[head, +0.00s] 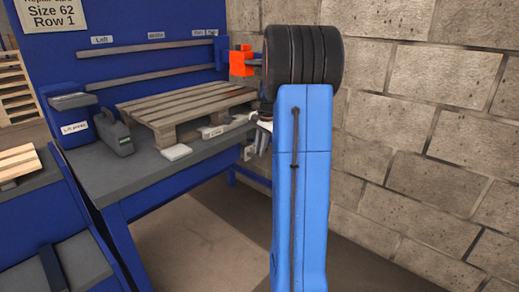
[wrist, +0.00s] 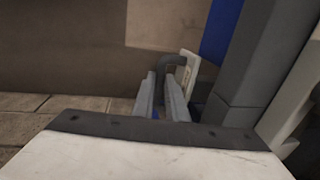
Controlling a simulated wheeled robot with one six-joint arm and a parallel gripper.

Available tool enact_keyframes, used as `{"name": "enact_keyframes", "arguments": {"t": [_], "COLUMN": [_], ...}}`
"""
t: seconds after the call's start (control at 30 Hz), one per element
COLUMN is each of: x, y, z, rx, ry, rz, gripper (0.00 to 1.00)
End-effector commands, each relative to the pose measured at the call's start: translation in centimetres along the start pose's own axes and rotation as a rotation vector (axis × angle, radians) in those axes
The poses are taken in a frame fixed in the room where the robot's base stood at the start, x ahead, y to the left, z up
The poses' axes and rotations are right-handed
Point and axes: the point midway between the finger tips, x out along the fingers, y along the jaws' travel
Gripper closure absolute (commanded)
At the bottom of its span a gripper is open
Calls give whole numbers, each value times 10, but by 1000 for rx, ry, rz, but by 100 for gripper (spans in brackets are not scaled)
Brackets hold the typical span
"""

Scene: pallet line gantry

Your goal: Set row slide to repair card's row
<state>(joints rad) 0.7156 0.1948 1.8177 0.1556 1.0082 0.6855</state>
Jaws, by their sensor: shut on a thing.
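The repair card (head: 55,14) at the top left of the head view reads "Size 62, Row 1". My gripper (wrist: 161,100) is shut on a dark grey, bent handle (wrist: 173,60) in the wrist view. A pale plate with small marks (wrist: 188,72) stands right beside the handle. I take the handle to be the row slide's, but its row setting cannot be read. In the head view my gripper is partly hidden behind my blue arm at the bench's right end. A small labelled block (head: 214,131) sits at the bench front, left of my gripper.
A wooden pallet (head: 185,103) lies on the blue bench. An orange block (head: 241,61) is at the right end of the labelled rails (head: 150,47). A grey tool (head: 113,133) stands left of the pallet. A block wall (head: 430,150) is close on the right.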

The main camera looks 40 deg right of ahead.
Motion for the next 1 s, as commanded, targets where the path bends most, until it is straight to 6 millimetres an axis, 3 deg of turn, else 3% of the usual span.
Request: {"name": "enact_keyframes", "arguments": {"t": [0.17,0.6,0.8,1.0], "x": [-6,-25,-29,-31], "y": [28,132,158,168], "z": [0,1,2,2], "rx": [4,5,3,0], "ry": [2,1,1,1], "rz": [1,1,2,2], "gripper": [100,100,100,100]}}
